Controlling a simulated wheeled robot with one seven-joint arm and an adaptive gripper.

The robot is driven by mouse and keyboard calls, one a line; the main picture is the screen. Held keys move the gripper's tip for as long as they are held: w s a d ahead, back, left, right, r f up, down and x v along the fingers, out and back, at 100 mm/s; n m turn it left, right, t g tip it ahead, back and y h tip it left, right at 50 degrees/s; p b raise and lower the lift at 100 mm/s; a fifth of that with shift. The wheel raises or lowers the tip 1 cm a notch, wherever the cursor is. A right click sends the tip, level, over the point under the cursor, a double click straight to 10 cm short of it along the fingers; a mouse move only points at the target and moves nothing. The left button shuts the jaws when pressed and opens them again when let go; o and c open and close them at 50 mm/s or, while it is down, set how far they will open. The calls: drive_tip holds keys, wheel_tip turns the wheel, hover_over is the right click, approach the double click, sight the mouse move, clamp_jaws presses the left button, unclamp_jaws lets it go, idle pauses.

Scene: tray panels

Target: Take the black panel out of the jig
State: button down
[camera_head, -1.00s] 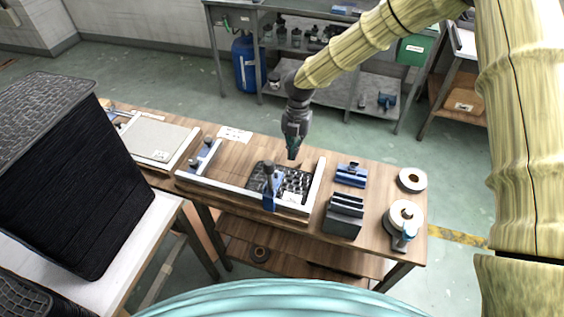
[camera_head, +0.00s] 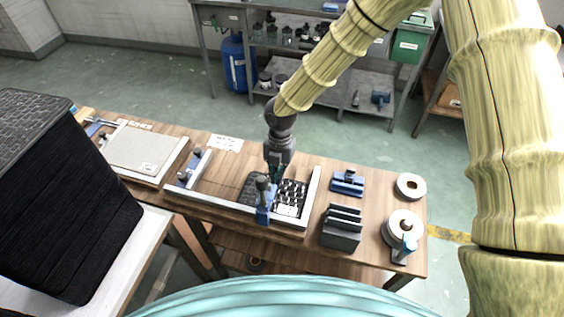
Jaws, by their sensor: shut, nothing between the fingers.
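The black panel (camera_head: 294,193) lies in the right part of the jig (camera_head: 314,192), a frame with pale rails on the wooden bench. It has a patterned dark face and a small white label. A blue clamp (camera_head: 263,206) with a dark knob stands at the jig's front rail, in front of the panel's left part. Another blue clamp (camera_head: 199,162) is at the jig's left side. My gripper (camera_head: 275,180) points down over the panel's left-middle part, shut and empty. Its fingertips are partly hidden behind the front clamp, so I cannot tell whether they touch the panel.
A second frame with a grey panel (camera_head: 142,147) is at the left. A dark slotted block (camera_head: 341,229), a blue fixture (camera_head: 347,184) and tape rolls (camera_head: 410,187) stand right of the jig. A black crate (camera_head: 70,205) stands front left.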

drive_tip(key=s, duration=0.2)
drive_tip(key=shift+s+a+r+p, duration=0.25)
drive_tip(key=shift+s+a+p, duration=0.05)
drive_tip(key=shift+a+p, duration=0.05)
drive_tip(key=shift+s+f, duration=0.1)
drive_tip(key=shift+s, duration=0.05)
drive_tip(key=shift+f, duration=0.75)
drive_tip(key=shift+d+f, duration=0.1)
drive_tip(key=w+d, duration=0.1)
drive_tip(key=w, duration=0.2)
drive_tip(key=w+d, duration=0.1)
drive_tip(key=w, duration=0.2)
drive_tip(key=w+d, duration=0.1)
drive_tip(key=w, duration=0.3)
drive_tip(key=shift+d+f, duration=0.1)
drive_tip(key=shift+d, duration=0.1)
drive_tip(key=shift+s, duration=0.1)
